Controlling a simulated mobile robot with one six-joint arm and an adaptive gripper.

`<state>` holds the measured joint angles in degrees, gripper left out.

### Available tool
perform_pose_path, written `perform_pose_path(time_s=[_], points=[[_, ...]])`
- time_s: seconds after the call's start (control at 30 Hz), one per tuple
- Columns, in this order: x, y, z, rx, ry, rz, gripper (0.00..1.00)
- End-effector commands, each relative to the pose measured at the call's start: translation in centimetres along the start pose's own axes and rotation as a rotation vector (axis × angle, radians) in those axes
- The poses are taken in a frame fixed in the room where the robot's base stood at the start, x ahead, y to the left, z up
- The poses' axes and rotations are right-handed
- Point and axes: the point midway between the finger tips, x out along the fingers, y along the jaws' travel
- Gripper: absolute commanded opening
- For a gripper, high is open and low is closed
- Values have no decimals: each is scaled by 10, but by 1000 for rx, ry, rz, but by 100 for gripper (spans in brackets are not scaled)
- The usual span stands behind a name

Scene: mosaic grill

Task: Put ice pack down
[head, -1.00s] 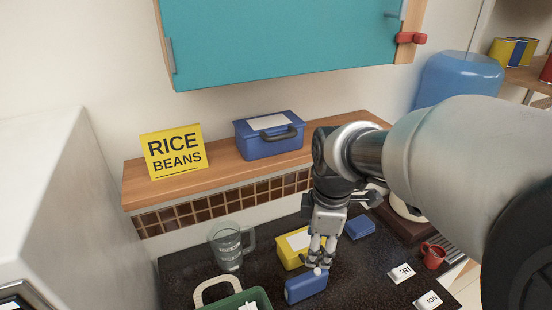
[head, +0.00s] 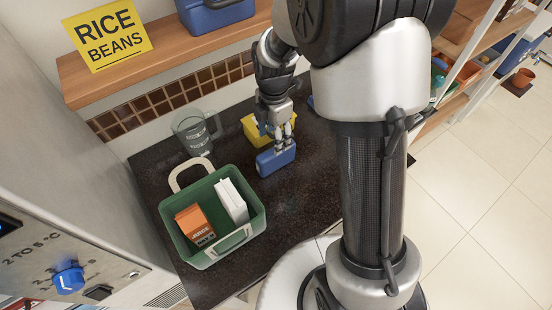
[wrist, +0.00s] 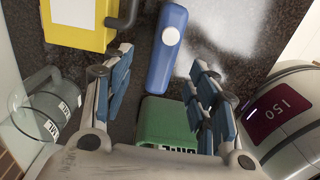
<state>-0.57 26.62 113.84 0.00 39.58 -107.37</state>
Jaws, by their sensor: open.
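The ice pack, a blue block (head: 277,162) with a white cap, rests on the dark counter (head: 305,200) just in front of a yellow box (head: 255,128). It also shows in the wrist view (wrist: 163,62), lying apart from the finger pads. My gripper (head: 278,138) points down right behind and above the pack in the head view. In the wrist view my gripper (wrist: 161,62) has its two blue-padded fingers spread wide, with nothing clamped between them. Whether a fingertip touches the pack I cannot tell.
A green basket (head: 212,258) with an orange juice carton (head: 194,224) and a white carton (head: 232,201) stands left of the pack. A clear jug (head: 193,133) stands behind the basket. A wooden shelf (head: 165,52) runs above the counter. Bare counter lies right of the pack.

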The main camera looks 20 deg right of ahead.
Motion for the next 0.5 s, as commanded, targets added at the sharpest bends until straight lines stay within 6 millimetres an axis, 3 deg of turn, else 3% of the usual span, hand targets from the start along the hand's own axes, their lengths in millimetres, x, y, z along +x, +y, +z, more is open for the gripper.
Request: perform_pose_path(time_s=[0.1, 0.33, 0.5], points=[[14, 0, 0, 1, 0, -1, 53], [26, -2, 1, 1, 0, -2, 53], [51, -6, 4, 2, 1, -2, 53]])
